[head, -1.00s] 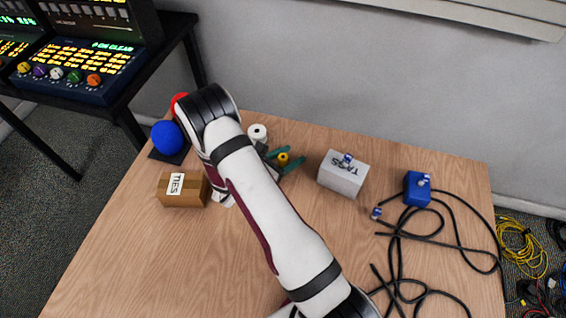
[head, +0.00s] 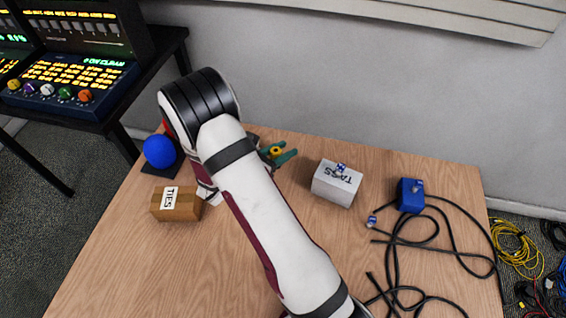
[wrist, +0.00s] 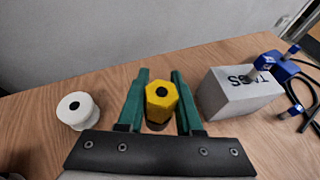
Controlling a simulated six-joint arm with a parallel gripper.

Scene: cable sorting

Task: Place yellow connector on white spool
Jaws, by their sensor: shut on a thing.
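The yellow connector (wrist: 161,98) is a hexagonal piece with a dark hole in its top. My gripper (wrist: 159,86), with green fingers, is shut on it, one finger on each side. In the head view the connector (head: 276,150) also shows between the green fingers of my gripper (head: 278,154), near the back of the table. The white spool (wrist: 77,110) stands on the table to the left of my gripper in the wrist view, apart from the connector. My arm hides the spool in the head view.
The white TAGS box (head: 337,184) stands to the right of my gripper. A blue box (head: 410,196) and black cables (head: 394,262) lie farther right. A brown TIES box (head: 176,204) and a blue ball (head: 159,151) are at the left. The front middle of the table is clear.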

